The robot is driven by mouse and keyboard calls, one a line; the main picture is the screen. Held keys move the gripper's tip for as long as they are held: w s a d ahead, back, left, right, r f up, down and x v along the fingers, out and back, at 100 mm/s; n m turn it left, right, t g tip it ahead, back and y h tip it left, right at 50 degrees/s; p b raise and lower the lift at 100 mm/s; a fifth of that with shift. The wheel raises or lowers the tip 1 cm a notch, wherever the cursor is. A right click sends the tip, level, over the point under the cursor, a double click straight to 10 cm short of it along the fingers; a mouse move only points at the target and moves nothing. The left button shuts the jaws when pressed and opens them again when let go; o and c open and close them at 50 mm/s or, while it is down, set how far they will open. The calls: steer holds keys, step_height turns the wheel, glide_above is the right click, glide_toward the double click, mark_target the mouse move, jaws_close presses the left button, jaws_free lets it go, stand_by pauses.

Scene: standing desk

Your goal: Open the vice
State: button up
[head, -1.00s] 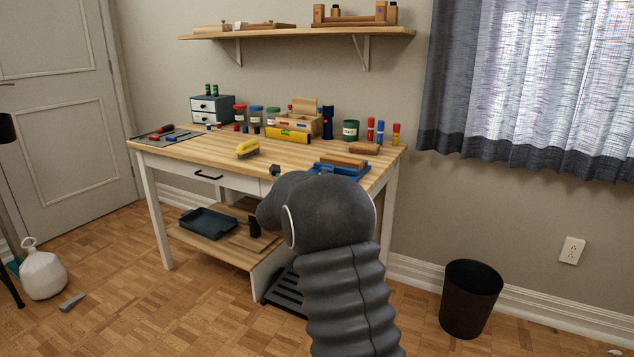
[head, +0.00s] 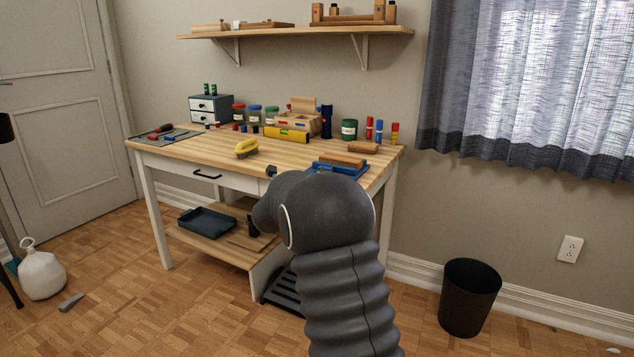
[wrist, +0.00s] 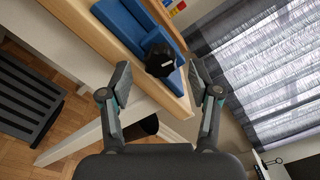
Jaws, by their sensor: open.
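The vice (head: 324,168) is blue and sits at the right front edge of the workbench, with a wooden block (head: 342,161) at its top. My arm hides its front in the head view. In the wrist view its blue body (wrist: 130,25) lies ahead, and a round black knob or handle end (wrist: 160,59) faces the camera. My gripper (wrist: 160,80) is open and empty, its two fingers spread left and right of the knob's line. The knob appears beyond the fingertips; contact is not visible. The gripper is mostly hidden behind my arm in the head view.
The workbench (head: 205,147) holds a yellow-handled brush (head: 247,148), a yellow level (head: 286,134), jars and a wooden block (head: 363,149). A lower shelf carries a dark tray (head: 207,222). A black bin (head: 469,297) stands on the floor at right, with open floor around it.

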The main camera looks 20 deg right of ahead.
steer(key=v, duration=1.1)
steer(key=shift+d, duration=0.1)
steer(key=s+f+m+g+y, duration=0.35)
steer(key=s+f+m, duration=0.25)
steer(key=s+m, duration=0.4)
steer(key=s+f+m+g+y, duration=0.2)
steer(key=s+f+m+g, duration=0.35)
steer(key=s+m, duration=0.4)
steer(key=s+a+r+m+t+y, duration=0.1)
steer(key=s+a+r+m+y, duration=0.2)
steer(key=s+a+m, duration=0.3)
steer(key=s+a+r+m+t+y, duration=0.2)
steer(key=s+a+m+y, duration=0.3)
steer(key=s+m, duration=0.6)
steer(key=shift+s+a+r+t+y, duration=0.35)
steer(key=shift+s+a+r, duration=0.25)
steer(key=shift+s, duration=1.8)
